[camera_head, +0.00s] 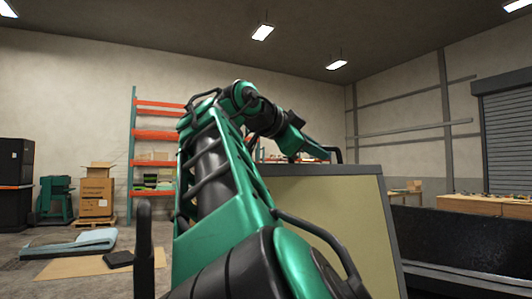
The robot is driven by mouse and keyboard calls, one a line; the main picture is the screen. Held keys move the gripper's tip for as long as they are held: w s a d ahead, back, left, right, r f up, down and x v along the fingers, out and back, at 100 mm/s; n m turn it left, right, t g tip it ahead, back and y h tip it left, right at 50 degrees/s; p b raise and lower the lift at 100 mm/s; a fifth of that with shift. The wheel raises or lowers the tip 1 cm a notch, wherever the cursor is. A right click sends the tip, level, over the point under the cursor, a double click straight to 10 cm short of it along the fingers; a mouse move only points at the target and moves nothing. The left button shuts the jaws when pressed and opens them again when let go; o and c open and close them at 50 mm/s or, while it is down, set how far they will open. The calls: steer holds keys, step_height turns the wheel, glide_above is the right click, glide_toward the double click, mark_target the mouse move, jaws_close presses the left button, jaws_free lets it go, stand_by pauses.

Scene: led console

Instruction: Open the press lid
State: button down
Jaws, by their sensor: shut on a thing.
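A large upright panel (325,228), pale yellow-green with a dark grey frame, stands in front of me right of centre. I cannot tell whether it belongs to the press, and I see nothing that I can name as the press lid. My green and black arm reaches up from the bottom of the view and bends over to the right. Its far end goes down behind the panel's top edge. My gripper is hidden there, so its fingers and anything between them do not show.
A long black machine bed or bench (455,240) lies right of the panel. Wooden tables (490,207) stand behind it. At the left are cardboard boxes (96,192), a grey-blue pad (72,245) and a brown mat (85,265) on the floor. An orange-beamed rack (155,137) stands at the back.

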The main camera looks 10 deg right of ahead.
steer(key=shift+n, duration=0.4)
steer(key=w, duration=0.1)
steer(key=w+a, duration=0.1)
steer(key=w, duration=0.1)
steer(key=w+f, duration=0.1)
steer(key=shift+w+a, duration=0.3)
steer(key=shift+w, duration=0.05)
steer(key=c, duration=1.8)
jaws_free()
steer(key=shift+f, duration=0.1)
steer(key=v, duration=1)
steer(key=shift+a, duration=0.3)
steer(key=shift+s, duration=0.1)
